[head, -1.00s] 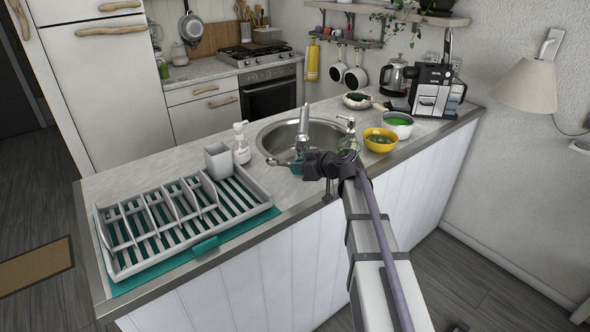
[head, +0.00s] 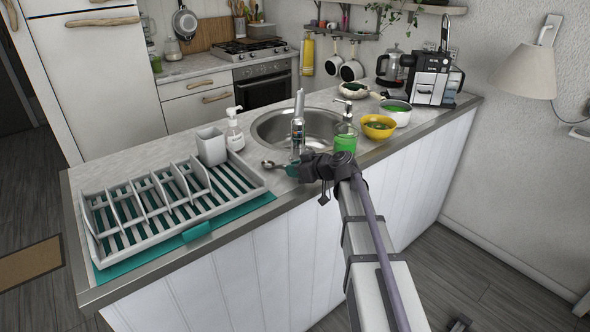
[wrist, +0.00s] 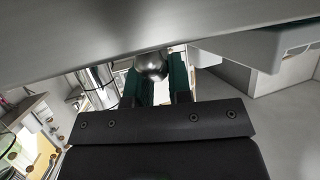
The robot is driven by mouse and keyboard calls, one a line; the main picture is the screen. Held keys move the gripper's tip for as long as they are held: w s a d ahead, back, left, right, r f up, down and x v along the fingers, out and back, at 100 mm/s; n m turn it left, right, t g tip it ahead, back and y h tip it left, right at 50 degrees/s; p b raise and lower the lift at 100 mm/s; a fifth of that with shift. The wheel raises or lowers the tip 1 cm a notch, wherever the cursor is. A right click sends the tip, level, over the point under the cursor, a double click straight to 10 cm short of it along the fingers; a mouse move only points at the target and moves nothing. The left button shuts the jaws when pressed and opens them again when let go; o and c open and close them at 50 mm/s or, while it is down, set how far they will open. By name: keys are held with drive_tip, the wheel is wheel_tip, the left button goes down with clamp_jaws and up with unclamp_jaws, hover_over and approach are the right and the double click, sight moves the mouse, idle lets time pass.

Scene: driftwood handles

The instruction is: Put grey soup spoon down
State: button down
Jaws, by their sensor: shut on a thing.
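The grey soup spoon (head: 271,165) shows in the head view low by the counter, left of my gripper, between the dish rack and the sink. My gripper (head: 292,169) is at the front of the sink and is shut on the spoon. In the wrist view the spoon's round metal bowl (wrist: 152,66) shows between the teal fingers of my gripper (wrist: 160,85). The handle is mostly hidden. I cannot tell whether the spoon touches the counter.
A dish rack (head: 228,178) on a teal mat stands at left, with a grey cup (head: 211,146) and a white soap bottle (head: 235,131) behind. The sink (head: 322,124) and faucet (head: 298,125) are close behind. A green bottle (head: 345,138) and yellow bowl (head: 378,127) stand right.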

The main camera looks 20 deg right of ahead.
drive_tip(key=shift+f, duration=0.25)
drive_tip(key=c, duration=1)
unclamp_jaws()
drive_tip(key=shift+o, duration=0.2)
drive_tip(key=shift+r, duration=0.1)
drive_tip(key=p+v, duration=0.4)
drive_tip(key=v, duration=0.6)
drive_tip(key=shift+s+d, duration=0.25)
drive_tip(key=shift+d, duration=0.05)
